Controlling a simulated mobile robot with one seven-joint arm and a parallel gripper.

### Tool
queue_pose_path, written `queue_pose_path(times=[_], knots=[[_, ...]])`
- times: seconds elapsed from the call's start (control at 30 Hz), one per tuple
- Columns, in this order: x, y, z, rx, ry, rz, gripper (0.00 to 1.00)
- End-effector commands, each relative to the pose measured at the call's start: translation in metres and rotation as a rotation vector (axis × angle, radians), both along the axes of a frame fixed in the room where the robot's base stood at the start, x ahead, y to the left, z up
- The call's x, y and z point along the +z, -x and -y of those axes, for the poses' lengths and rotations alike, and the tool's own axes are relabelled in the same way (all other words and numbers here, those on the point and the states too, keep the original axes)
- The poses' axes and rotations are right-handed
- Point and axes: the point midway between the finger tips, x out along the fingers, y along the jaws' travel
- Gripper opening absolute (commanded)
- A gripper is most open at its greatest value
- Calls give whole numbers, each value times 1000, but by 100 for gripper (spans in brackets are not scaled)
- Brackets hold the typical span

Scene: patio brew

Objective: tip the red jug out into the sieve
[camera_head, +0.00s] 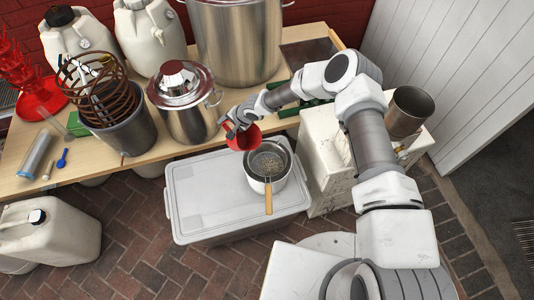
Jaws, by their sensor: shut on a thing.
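The red jug (246,139) is held by my gripper (235,126), which is shut on it. The jug is tilted, with its open mouth toward the camera and down to the right. It is beside and a little above the sieve (267,163), toward the sieve's left rear. The sieve is a round mesh with a wooden handle (268,203) pointing to the front. It rests on a pot on the white lidded box. I cannot tell what the jug holds.
The white lidded box (195,205) has free room left of the sieve. A lidded steel pot (184,95) and a grey bucket with a copper coil (122,128) stand on the wooden table behind. A white cabinet (328,180) with a steel vessel (409,108) stands at the right.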

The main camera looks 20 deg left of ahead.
Motion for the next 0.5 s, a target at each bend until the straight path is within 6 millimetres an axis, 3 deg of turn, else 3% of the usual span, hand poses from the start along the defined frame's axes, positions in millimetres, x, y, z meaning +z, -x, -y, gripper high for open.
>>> queue_pose_path(times=[0.03, 0.1, 0.5], knots=[[5, -1, 1, -6, 5, -3, 0], [-7, -2, -2, -5, 20, -6, 0], [-21, -3, -13, 9, 128, -42, 0]])
